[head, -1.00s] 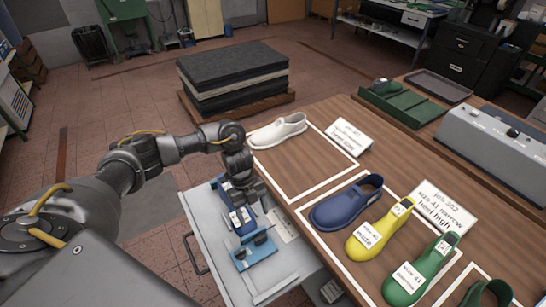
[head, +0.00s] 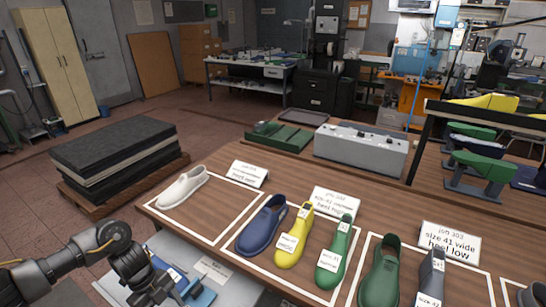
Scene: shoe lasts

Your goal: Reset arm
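My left arm enters at the lower left, and its gripper (head: 152,288) hangs low over the open drawer (head: 222,270) beside the table's left end. The fingers point down and are too hidden to show whether they are open. Blue items (head: 192,290) lie in the drawer beside the gripper. My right gripper is out of view. On the wooden table (head: 215,212), a white shoe (head: 183,188) stands in the left outlined area. A blue shoe (head: 262,226), a yellow last (head: 293,237) and a green last (head: 334,253) stand in the middle one.
A grey control box (head: 360,150) and a green tray (head: 278,137) sit at the back. A dark foam stack (head: 115,155) stands on the floor at left.

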